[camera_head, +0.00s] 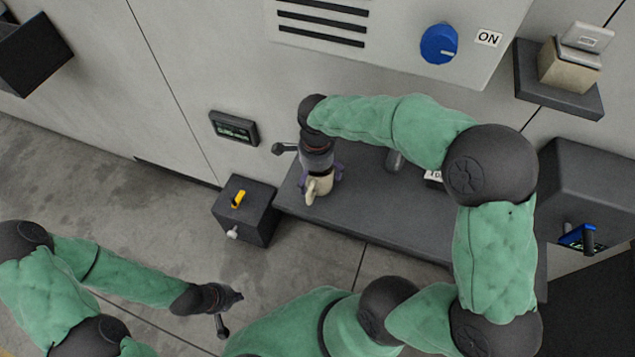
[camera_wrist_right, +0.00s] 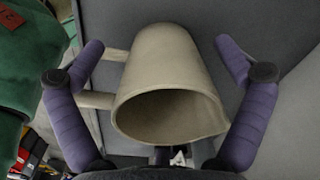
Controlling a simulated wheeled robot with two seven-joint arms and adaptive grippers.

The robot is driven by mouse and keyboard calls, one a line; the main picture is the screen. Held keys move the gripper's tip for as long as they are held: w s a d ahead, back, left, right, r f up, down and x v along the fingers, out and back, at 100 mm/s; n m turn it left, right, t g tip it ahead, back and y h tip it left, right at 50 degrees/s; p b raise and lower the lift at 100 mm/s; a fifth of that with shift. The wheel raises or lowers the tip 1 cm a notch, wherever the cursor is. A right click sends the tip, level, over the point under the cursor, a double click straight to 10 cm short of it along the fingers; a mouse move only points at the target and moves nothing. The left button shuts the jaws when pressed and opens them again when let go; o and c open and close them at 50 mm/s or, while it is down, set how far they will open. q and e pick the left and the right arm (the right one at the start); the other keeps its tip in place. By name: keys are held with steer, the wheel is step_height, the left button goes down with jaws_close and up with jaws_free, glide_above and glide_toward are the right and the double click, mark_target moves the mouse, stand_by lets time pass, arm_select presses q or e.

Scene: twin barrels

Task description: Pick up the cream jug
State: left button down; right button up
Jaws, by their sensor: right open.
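The cream jug (camera_head: 322,186) stands on the dark grey ledge (camera_head: 385,208), near its left end. My right gripper (camera_head: 320,176) comes down over it from above. In the right wrist view the jug (camera_wrist_right: 168,85) has its open rim towards the camera and its handle on the left. The purple fingers of my right gripper (camera_wrist_right: 161,60) are spread on either side of the jug, with a gap showing at the right. The left finger is close to the handle; I cannot tell whether they touch. My left gripper (camera_head: 232,297) is low at the left, away from the jug; its jaws are unclear.
A small dark box (camera_head: 246,212) with a yellow switch stands left of the ledge. A panel with a blue knob (camera_head: 439,45) is on the wall above. A dark bracket (camera_head: 560,85) holds a beige block at upper right. Open concrete floor lies at left.

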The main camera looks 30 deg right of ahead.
steer(key=shift+f, duration=0.55)
steer(key=c, duration=1.1)
steer(key=shift+c, duration=1)
steer(key=shift+s, duration=0.1)
